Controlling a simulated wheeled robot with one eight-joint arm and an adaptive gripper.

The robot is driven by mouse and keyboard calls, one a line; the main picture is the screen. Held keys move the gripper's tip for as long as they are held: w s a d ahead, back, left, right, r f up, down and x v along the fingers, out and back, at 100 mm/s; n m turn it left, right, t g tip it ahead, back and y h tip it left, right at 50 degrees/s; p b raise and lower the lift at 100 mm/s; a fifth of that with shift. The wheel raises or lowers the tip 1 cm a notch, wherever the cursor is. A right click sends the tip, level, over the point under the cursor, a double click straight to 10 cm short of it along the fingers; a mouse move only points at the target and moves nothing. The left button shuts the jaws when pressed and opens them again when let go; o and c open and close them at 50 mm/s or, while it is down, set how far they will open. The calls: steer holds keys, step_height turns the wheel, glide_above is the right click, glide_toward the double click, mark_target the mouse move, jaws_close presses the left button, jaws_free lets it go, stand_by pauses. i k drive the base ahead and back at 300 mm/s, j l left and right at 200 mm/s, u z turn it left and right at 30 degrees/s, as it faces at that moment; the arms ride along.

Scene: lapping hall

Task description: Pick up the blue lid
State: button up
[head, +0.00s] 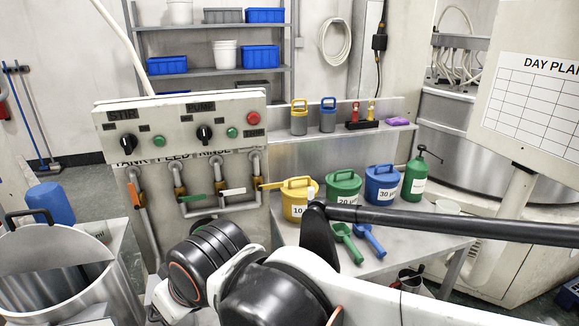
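The blue lid (382,172) has a raised handle and sits on the blue pail (380,190) marked 30. This pail stands on the grey metal bench, right of a green lidded pail (343,187) and a yellow lidded pail (297,206). The blue lid shows clear of my arm, with nothing in front of it. My arm's white and black links fill the lower middle of the head view. The fingers of my gripper cannot be made out in this view, so nothing shows in its grasp.
A green bottle (414,180) stands close right of the blue pail. A green scoop (347,243) and a blue scoop (370,240) lie at the bench front. A long black bar (450,222) crosses before the bench. A control panel (180,128) stands left, a steel vessel (62,280) lower left.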

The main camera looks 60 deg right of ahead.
mark_target(382, 172)
steer(key=z, duration=2.4)
steer(key=i+l+u, duration=0.2)
steer(key=i, duration=0.2)
steer(key=i+l+u, duration=0.2)
steer(key=i, duration=0.2)
steer(key=j, duration=0.1)
